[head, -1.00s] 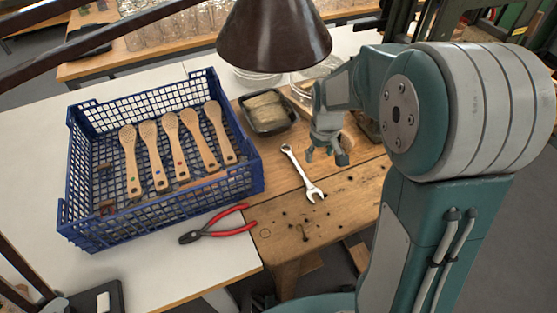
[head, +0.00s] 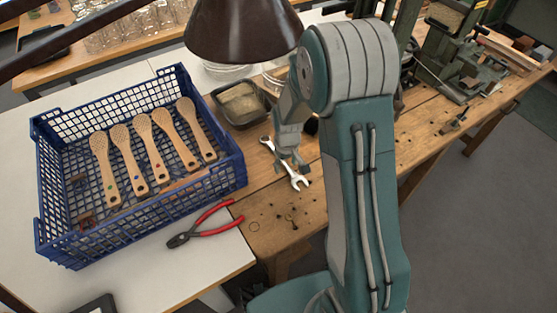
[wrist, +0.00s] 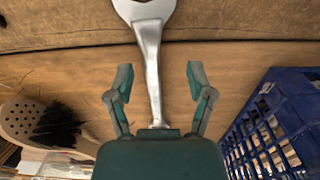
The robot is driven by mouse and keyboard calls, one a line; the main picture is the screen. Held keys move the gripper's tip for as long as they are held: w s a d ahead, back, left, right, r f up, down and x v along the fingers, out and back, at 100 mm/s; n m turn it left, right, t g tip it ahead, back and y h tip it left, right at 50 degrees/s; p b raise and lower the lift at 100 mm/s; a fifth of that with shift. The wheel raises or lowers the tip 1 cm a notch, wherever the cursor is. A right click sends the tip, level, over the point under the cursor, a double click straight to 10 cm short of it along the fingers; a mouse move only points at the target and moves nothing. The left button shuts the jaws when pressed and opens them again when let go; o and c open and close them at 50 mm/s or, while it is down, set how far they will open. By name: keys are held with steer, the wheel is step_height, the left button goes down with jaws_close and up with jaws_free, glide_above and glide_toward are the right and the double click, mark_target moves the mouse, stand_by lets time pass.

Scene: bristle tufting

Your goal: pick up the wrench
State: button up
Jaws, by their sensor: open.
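The silver wrench (head: 298,180) lies on the wooden bench, its open jaw toward the front edge. My gripper (head: 291,164) is over the middle of the wrench and hides part of its handle. In the wrist view the wrench (wrist: 150,60) runs between the two spread fingers of my gripper (wrist: 158,82), with a gap on each side. The gripper is open and holds nothing. The wrench's far end is hidden behind the gripper body there.
A blue crate (head: 140,218) with several wooden brushes stands left of the wrench. Red-handled pliers (head: 205,226) lie in front of it. A dark tray (head: 264,111) is behind the wrench, and a brown lampshade (head: 243,35) hangs above.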

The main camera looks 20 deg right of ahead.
steer(key=shift+d+f, duration=0.35)
steer(key=shift+f, duration=0.15)
steer(key=shift+d+f, duration=0.1)
steer(key=shift+d, duration=0.3)
steer(key=shift+a, duration=0.35)
jaws_close()
steer(key=shift+a, duration=0.2)
steer(key=shift+d, duration=0.2)
